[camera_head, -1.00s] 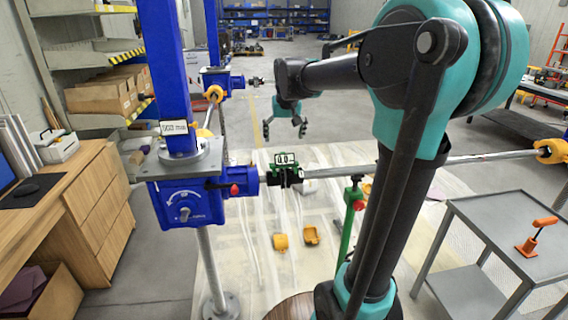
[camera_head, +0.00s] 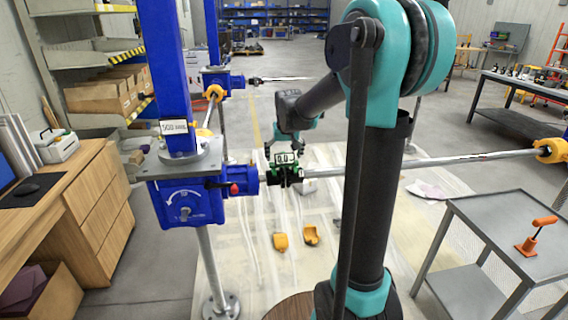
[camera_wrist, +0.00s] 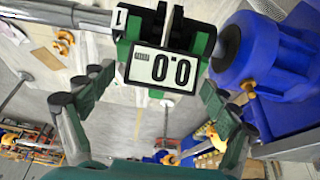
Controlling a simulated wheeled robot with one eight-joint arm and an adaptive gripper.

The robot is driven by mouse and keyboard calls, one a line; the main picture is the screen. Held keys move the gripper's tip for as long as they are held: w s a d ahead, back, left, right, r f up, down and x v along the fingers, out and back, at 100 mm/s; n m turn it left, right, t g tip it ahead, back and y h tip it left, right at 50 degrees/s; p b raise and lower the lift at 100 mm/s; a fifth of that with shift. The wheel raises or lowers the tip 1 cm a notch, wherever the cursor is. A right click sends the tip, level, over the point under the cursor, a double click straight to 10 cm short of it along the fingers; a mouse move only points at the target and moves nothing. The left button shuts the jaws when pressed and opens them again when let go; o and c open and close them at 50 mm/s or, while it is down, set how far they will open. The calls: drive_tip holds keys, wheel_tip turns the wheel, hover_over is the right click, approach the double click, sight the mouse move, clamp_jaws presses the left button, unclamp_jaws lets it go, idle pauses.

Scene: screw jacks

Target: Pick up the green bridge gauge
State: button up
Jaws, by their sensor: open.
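The green bridge gauge (camera_head: 286,171) sits on the horizontal shaft just right of the blue gearbox (camera_head: 188,203). Its white display reads 0.0. In the wrist view the gauge (camera_wrist: 163,68) is at the top centre, display facing the camera. My gripper (camera_head: 284,150) is at the gauge, on its far side in the head view. In the wrist view my gripper (camera_wrist: 155,84) is open, with one dark finger to the left of the gauge and one to the right. Gaps show between the fingers and the gauge, so it is not clasped.
The blue gearbox housing (camera_wrist: 270,60) is close to the right finger. The steel shaft (camera_head: 440,161) runs right to an orange fitting (camera_head: 550,150). Yellow parts (camera_head: 311,235) lie on the floor sheet. A grey cart (camera_head: 500,225) stands at right, with an orange tool (camera_head: 536,236) on it.

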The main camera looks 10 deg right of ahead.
drive_tip(key=c, duration=1.7)
